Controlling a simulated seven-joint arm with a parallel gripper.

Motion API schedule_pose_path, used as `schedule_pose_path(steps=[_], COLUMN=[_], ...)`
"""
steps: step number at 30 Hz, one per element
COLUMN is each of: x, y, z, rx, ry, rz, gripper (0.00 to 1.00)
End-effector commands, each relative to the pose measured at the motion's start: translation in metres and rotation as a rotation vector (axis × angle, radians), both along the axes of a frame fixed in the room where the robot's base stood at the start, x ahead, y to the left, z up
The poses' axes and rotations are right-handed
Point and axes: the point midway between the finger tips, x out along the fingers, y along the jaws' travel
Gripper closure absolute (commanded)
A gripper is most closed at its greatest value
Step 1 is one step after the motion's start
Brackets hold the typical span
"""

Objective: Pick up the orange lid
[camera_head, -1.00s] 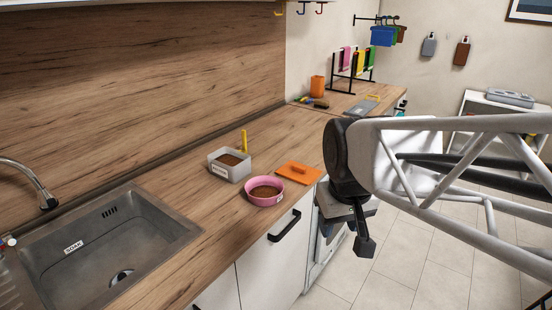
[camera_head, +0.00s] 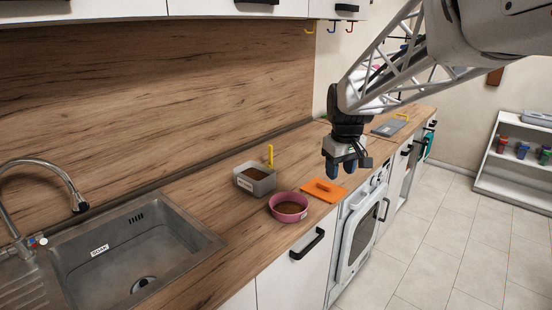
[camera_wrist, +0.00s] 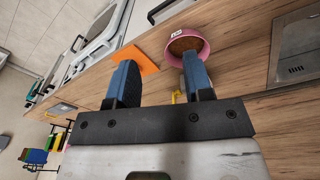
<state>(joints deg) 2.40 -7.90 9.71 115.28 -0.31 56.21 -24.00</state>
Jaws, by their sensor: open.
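The orange lid (camera_head: 323,190) lies flat on the wooden counter near its front edge, with a raised handle on top. It also shows in the wrist view (camera_wrist: 146,62), partly hidden behind a finger. My gripper (camera_head: 346,170) is open and empty, with its blue fingertips pointing down above and slightly right of the lid, apart from it. In the wrist view the two fingers (camera_wrist: 161,78) are spread wide, with the lid by the left finger and the pink bowl behind the right one.
The pink bowl (camera_head: 288,213) of brown contents sits just left of the lid. A grey tub (camera_head: 253,185) with brown contents and a yellow upright piece (camera_head: 270,155) stand behind it. The sink (camera_head: 120,250) is at left. A grey board (camera_head: 390,128) lies farther along the counter.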

Motion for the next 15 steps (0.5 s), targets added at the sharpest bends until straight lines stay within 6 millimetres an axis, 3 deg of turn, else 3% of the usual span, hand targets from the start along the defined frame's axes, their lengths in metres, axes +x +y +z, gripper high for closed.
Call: schedule_pose_path(steps=[15], x=[0.134], y=[-0.016], z=[-0.044], rx=[-0.012], ry=[0.051], rz=[0.161], gripper=[0.53])
